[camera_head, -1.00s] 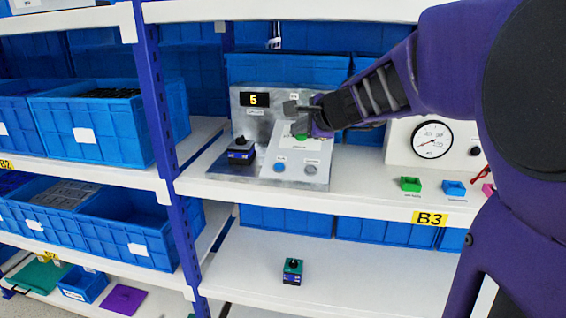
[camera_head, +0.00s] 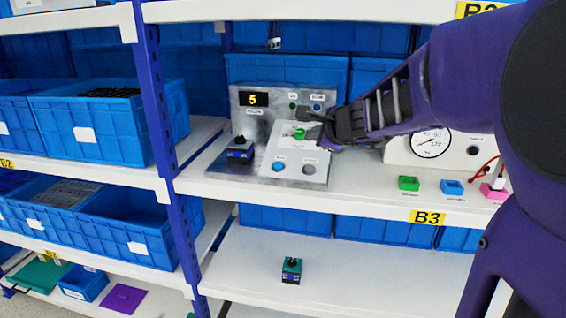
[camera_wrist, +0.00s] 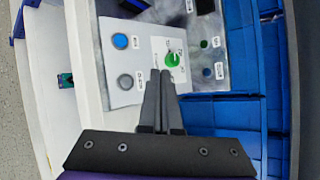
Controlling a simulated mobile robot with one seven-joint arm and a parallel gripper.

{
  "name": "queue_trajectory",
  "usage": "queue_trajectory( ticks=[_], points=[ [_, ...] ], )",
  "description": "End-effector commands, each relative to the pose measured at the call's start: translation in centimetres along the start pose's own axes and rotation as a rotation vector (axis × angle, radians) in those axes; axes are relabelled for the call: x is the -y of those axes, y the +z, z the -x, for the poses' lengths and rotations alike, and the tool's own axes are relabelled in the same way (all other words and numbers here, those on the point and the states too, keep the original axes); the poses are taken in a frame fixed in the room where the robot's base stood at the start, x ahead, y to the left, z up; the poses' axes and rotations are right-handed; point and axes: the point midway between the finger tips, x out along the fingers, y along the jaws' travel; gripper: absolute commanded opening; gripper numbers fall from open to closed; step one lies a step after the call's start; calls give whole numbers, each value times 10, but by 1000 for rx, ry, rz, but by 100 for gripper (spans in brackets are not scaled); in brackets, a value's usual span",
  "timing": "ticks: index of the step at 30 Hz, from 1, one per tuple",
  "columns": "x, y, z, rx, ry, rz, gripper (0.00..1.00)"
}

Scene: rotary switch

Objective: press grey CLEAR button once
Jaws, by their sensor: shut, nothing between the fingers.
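The grey button (camera_head: 309,169) is the right one of two round buttons low on the sloped plate of the metal panel (camera_head: 240,126). Its label is too small to read. The same grey button (camera_wrist: 125,81) shows in the wrist view, left of my fingers. My gripper (camera_head: 303,112) is shut and empty. In the head view it is above the grey button and near the green knob. In the wrist view its fingertips (camera_wrist: 160,73) point toward the lower edge of the green knob (camera_wrist: 173,59); whether they touch it I cannot tell.
A blue button (camera_head: 278,167) sits left of the grey one. A black switch box (camera_head: 240,151) stands at the panel's left. A digit display (camera_head: 254,99) is lit at the top left. A gauge box (camera_head: 432,142) and small coloured blocks (camera_head: 409,183) are to the right.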

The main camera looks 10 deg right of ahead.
Motion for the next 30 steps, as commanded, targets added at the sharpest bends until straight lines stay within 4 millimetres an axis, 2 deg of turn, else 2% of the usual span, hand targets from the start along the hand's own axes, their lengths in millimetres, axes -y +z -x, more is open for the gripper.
queue_trajectory(
  ticks=[18, 30],
  points=[
    [-41, -40, -53, 0, 0, -1, 0],
    [-43, -43, -59, 0, 0, 0, 0]
  ],
)
